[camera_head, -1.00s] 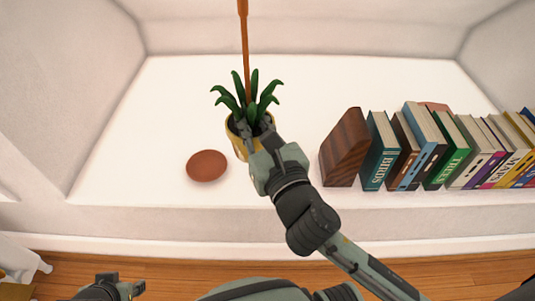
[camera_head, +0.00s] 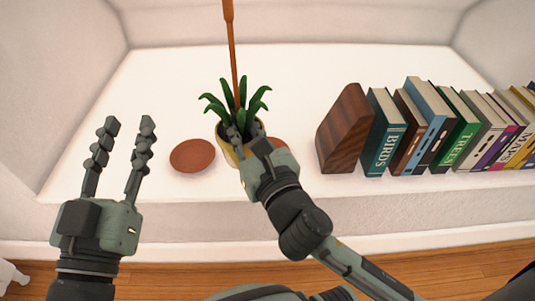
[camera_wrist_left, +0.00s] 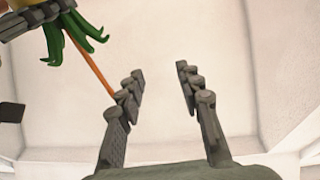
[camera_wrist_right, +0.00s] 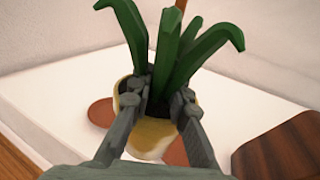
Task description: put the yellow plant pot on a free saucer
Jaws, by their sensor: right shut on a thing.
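The yellow plant pot (camera_head: 231,155) holds a green leafy plant and a tall orange-brown stake. My right gripper (camera_head: 244,134) is shut on the pot's rim, and the right wrist view shows its fingers at the rim of the pot (camera_wrist_right: 155,137). An empty terracotta saucer (camera_head: 192,155) lies on the white surface left of the pot. A second saucer (camera_head: 277,143) shows partly behind my right gripper; the rest is hidden. Whether the pot touches the surface cannot be told. My left gripper (camera_head: 130,123) is open and empty, left of the first saucer.
A dark wooden bookend (camera_head: 343,132) and a row of upright books (camera_head: 430,130) stand on the right of the white ledge (camera_head: 300,75). The ledge is clear behind the pot. Its front edge drops to a wooden floor (camera_head: 430,245).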

